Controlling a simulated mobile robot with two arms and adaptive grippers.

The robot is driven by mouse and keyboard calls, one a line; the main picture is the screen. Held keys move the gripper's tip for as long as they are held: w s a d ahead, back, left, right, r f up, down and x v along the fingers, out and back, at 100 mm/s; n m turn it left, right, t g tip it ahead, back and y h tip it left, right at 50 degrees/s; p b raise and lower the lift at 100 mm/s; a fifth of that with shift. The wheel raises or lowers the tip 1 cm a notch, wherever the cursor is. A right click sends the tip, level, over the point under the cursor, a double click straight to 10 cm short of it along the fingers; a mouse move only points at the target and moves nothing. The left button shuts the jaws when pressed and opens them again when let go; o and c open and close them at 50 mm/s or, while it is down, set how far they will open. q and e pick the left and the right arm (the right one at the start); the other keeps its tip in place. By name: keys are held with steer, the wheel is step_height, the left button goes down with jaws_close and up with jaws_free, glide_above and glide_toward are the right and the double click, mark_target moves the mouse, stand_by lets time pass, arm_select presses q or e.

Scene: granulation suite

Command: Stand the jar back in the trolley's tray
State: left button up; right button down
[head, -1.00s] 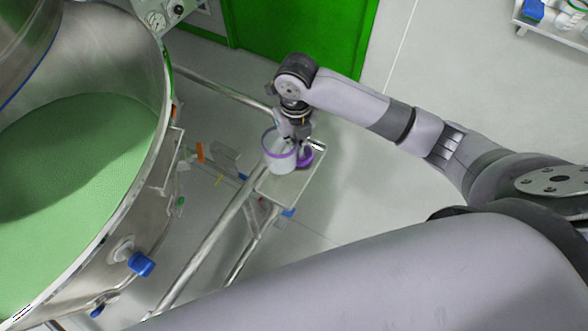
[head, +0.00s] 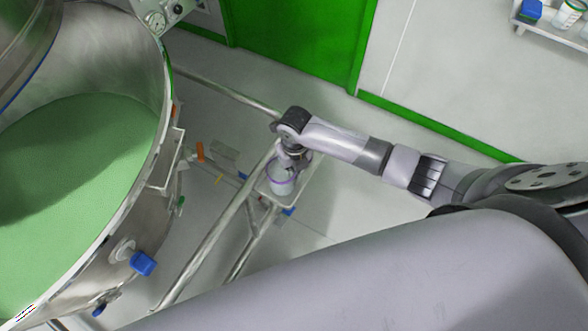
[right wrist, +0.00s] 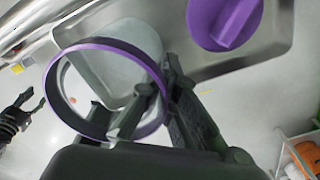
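The jar (head: 281,181) is a pale, see-through, open-topped vessel with a purple rim. My right gripper (head: 289,163) is shut on its wall; in the right wrist view one finger is inside the purple rim (right wrist: 103,45) and one outside. The jar is roughly upright over the trolley's tray (head: 307,184). I cannot tell whether its base touches the tray floor. The tray's grey metal also shows in the right wrist view (right wrist: 275,45), with a purple lid (right wrist: 225,20) lying in it beside the jar. My wrist hides the lid in the head view.
A large steel bowl of green material (head: 75,150) stands left, with a blue-capped fitting (head: 142,263) on its side. Trolley rails (head: 215,240) run below the tray. A green door (head: 300,40) is behind. A shelf with containers (head: 550,30) is top right. Floor right of the tray is clear.

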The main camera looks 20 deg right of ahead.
steer(key=c, duration=2.3)
jaws_free()
steer(key=shift+f, duration=0.2)
steer(key=o, duration=0.5)
step_height(320, 180, up, 12)
steer(key=shift+r+b, duration=0.25)
steer(key=shift+b, duration=0.05)
